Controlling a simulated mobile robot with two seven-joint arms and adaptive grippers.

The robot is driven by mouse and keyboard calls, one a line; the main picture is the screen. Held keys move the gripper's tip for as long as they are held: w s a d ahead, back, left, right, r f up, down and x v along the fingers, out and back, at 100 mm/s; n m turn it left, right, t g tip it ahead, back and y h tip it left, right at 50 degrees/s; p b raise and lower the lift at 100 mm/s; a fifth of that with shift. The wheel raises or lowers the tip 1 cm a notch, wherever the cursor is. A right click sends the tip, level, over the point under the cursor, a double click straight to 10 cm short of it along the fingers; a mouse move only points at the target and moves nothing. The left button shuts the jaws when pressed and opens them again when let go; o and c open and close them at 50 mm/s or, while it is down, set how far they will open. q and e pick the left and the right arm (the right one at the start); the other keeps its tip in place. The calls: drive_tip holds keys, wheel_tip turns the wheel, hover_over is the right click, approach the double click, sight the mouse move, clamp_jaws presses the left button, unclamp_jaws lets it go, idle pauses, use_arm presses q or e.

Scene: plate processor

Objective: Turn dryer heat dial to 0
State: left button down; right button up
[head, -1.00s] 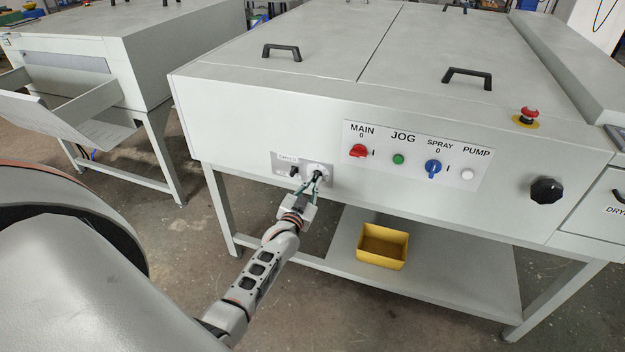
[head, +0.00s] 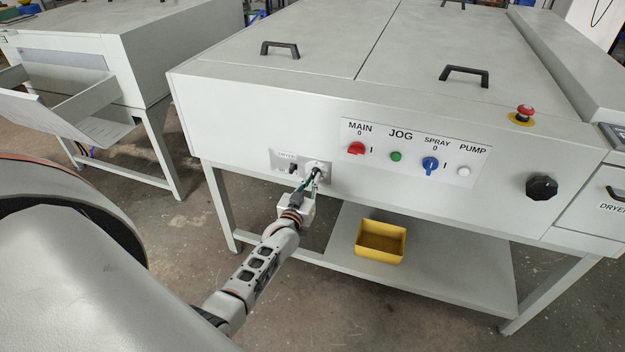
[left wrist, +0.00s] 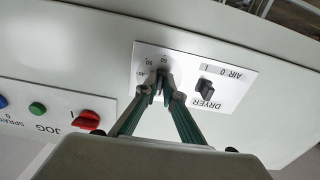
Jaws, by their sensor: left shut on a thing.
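The dryer heat dial (head: 317,169) is on the small dryer plate (head: 275,158) at the left of the machine's front panel. My left gripper (head: 314,177) is at the dial, its fingers shut on it from the front. In the left wrist view, which is upside down, the fingertips (left wrist: 160,80) close around the dial and hide most of it. Small scale numbers show around it, but I cannot tell where its pointer stands. The black dryer air switch (left wrist: 206,90) sits beside the dial, apart from the fingers. My right gripper is not in view.
To the right are the red main switch (head: 356,148), green jog button (head: 396,156), blue spray switch (head: 430,163) and white pump button (head: 464,171). A large black knob (head: 541,187) is farther right. A yellow bin (head: 381,241) stands on the shelf below.

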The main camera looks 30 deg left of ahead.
use_arm(q)
drive_tip(key=shift+r, duration=0.1)
drive_tip(key=c, duration=2.2)
unclamp_jaws()
drive_tip(key=shift+o, duration=0.2)
drive_tip(key=v, duration=1.2)
drive_tip(key=s+d+f+m+g+h, duration=0.3)
drive_tip(key=s+d+f, duration=0.2)
drive_tip(key=s+d, duration=0.5)
drive_tip(key=s+d+f+m+g+h, duration=0.3)
drive_tip(key=s+d+f+m+h, duration=0.1)
drive_tip(key=s+d, duration=0.6)
drive_tip(key=shift+s+f+g, duration=0.3)
drive_tip(key=shift+s+f, duration=0.35)
drive_tip(key=shift+s, duration=0.55)
